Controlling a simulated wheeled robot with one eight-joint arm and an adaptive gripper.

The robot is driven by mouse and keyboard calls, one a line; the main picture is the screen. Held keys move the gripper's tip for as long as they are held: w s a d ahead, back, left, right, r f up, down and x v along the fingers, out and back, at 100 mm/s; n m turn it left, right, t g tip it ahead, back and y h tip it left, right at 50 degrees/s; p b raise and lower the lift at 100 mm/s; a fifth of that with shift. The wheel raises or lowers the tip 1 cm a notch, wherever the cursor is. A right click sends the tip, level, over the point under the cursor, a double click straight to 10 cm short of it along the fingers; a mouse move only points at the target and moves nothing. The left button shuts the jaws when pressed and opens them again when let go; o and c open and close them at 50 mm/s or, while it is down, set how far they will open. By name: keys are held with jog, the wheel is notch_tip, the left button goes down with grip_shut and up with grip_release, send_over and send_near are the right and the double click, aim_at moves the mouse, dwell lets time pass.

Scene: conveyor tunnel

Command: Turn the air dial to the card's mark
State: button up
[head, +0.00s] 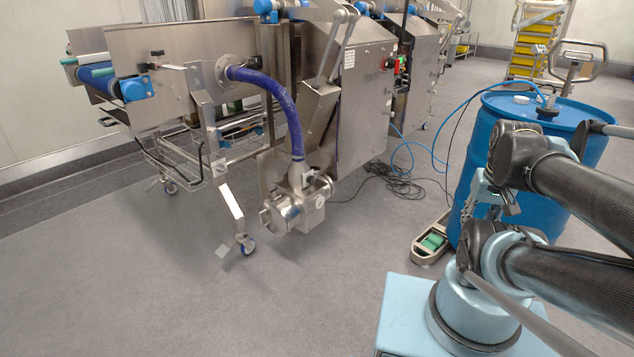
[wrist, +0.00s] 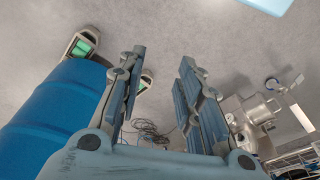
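I cannot make out the air dial or the card for certain in either view. The steel conveyor machine (head: 365,95) stands at the back centre of the head view, with a small pale label and a red button on its side. A ribbed blue hose (head: 275,92) runs from a round steel flange (head: 224,72) down to a steel blower unit (head: 298,207). The blower also shows at the right of the wrist view (wrist: 255,112). My gripper (wrist: 163,56) is open and empty, its two fingers apart over the floor. It is well away from the machine.
A blue drum (head: 585,148) stands close by my arm and fills the left of the wrist view (wrist: 55,110). A green-topped pedal (head: 433,242) lies at its foot. Dark cables (head: 385,180) coil on the floor by the machine. The floor at front left is clear.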

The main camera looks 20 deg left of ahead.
jog(key=w+a+r+n+y, duration=0.1)
jog(key=w+a+r+y, duration=0.1)
jog(key=w+a, duration=0.6)
jog(key=w+a+r+n+y, duration=0.2)
jog(key=w+a, duration=0.1)
jog(key=w, duration=0.8)
jog(key=w+a+r+n+y, duration=0.1)
jog(key=w+a+r+y, duration=0.15)
jog(key=w+a, duration=0.55)
jog(key=w+a+f+n+y, duration=0.1)
jog(key=w+a+f, duration=0.25)
jog(key=w, duration=0.45)
jog(key=w+a+f+n+y, duration=0.1)
jog(key=w+a+f, duration=0.2)
jog(key=w+a, duration=0.35)
jog(key=n+y, duration=0.3)
jog(key=y, duration=0.3)
send_near(311, 180)
jog(key=shift+t+h, duration=0.25)
jog(key=shift+t, duration=0.05)
jog(key=x, duration=0.7)
jog(key=shift+w+a+r, duration=0.1)
jog(key=shift+w+r, duration=0.05)
jog(key=shift+w, duration=0.1)
jog(key=shift+c, duration=0.6)
